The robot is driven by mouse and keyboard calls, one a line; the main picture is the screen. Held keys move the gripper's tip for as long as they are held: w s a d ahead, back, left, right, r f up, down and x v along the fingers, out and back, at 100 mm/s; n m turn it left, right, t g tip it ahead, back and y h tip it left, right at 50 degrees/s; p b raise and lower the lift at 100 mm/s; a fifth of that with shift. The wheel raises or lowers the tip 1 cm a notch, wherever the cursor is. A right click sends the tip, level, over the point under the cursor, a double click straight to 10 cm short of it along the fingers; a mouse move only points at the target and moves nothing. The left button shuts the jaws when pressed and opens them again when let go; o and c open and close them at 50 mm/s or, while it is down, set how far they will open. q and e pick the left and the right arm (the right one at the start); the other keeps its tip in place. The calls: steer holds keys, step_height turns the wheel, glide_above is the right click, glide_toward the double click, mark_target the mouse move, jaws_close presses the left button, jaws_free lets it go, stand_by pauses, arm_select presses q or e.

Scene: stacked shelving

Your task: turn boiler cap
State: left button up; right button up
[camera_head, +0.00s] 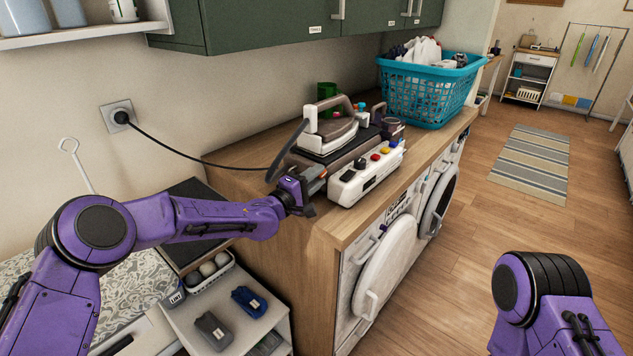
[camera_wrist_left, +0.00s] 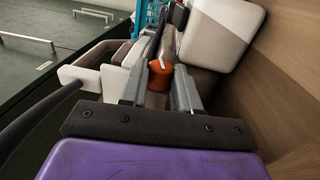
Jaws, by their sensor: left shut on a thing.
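The steam iron's boiler (camera_head: 366,180) is a white and brown unit with coloured knobs on its front, standing on the wooden counter. An iron (camera_head: 328,128) rests on top of it. The orange boiler cap (camera_wrist_left: 160,75) shows in the left wrist view, with a pale mark on its top. My left gripper (camera_head: 314,182) reaches the boiler's near left end. In the left wrist view its two grey fingers (camera_wrist_left: 161,84) stand on either side of the cap, shut on it. In the head view the fingers mostly hide the cap. My right gripper is out of view; only its arm shows.
A black cord runs from the wall socket (camera_head: 120,115) towards the iron, just behind my left gripper. A teal laundry basket (camera_head: 428,92) stands farther along the counter (camera_head: 250,180). Green cabinets (camera_head: 270,25) hang above.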

arm_select(q)
steer(key=o, duration=1.1)
steer(key=shift+c, duration=0.2)
steer(key=shift+a, duration=0.1)
steer(key=shift+s+a+f, duration=0.1)
steer(key=shift+s+a, duration=0.15)
steer(key=shift+s, duration=0.1)
steer(key=r+b+v, duration=0.1)
steer(key=b+v, duration=0.1)
steer(key=v, duration=0.8)
steer(key=w+a+r+n+y, duration=0.3)
steer(key=n+y, duration=0.1)
steer(key=n, duration=0.1)
steer(key=s+d+m+g+h, duration=0.2)
steer(key=d+m+g, duration=0.1)
steer(key=d+m, duration=0.15)
steer(key=shift+m, duration=0.25)
steer(key=p+x, duration=0.1)
steer(key=x, duration=0.8)
steer(key=shift+w+f, duration=0.1)
steer(key=shift+w, duration=0.3)
